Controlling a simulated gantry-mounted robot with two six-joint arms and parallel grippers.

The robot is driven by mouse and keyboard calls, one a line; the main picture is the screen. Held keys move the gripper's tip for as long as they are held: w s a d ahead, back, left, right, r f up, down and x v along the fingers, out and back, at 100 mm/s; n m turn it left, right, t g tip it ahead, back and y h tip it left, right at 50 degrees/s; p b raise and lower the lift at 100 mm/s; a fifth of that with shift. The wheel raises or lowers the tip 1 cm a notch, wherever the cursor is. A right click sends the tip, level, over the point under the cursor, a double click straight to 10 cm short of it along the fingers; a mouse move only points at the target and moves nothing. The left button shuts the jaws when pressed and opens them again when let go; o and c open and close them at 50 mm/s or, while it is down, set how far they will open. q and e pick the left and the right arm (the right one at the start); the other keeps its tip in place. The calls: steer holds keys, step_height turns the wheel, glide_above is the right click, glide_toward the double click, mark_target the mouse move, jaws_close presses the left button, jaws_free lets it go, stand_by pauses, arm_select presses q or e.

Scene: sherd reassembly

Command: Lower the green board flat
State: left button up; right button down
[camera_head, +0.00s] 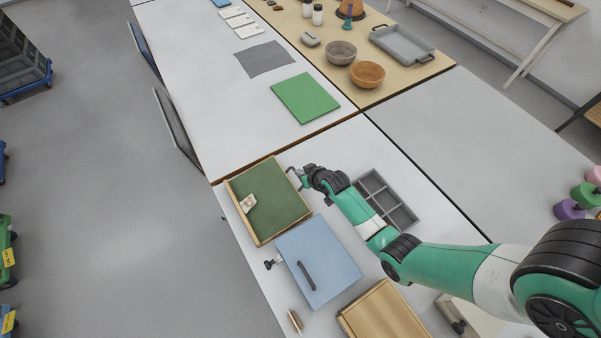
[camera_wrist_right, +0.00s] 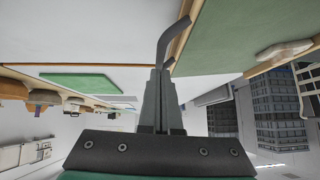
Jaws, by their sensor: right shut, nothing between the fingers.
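The green board (camera_head: 268,203) has a green face and a pale wooden rim, and lies at the near end of the white table. A small pale sherd (camera_head: 248,203) rests on it near its left rim. My right gripper (camera_head: 292,172) is shut and empty just beside the board's upper right rim. In the right wrist view my right gripper (camera_wrist_right: 168,60) is close to the wooden edge of the board (camera_wrist_right: 225,30); I cannot tell whether they touch. I cannot tell whether the board is slightly tilted. My left gripper is not in view.
A blue lidded box (camera_head: 318,262) stands just below the board. A grey divided tray (camera_head: 388,200) lies to the right, partly behind my right arm. A flat green mat (camera_head: 305,98) and a grey mat (camera_head: 264,59) lie farther up. The table between board and mats is clear.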

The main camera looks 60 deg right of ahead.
steer(key=f+b, duration=0.2)
steer(key=d+f+b, duration=0.1)
steer(key=f, duration=0.1)
steer(key=shift+s, duration=0.35)
steer(key=shift+s, duration=0.1)
steer(key=s+a+r+p, duration=0.1)
steer(key=s+r+p, duration=0.5)
steer(key=r, duration=0.5)
steer(key=shift+s+a+r+p, duration=0.25)
steer(key=shift+s+p, duration=0.1)
steer(key=shift+p, duration=0.85)
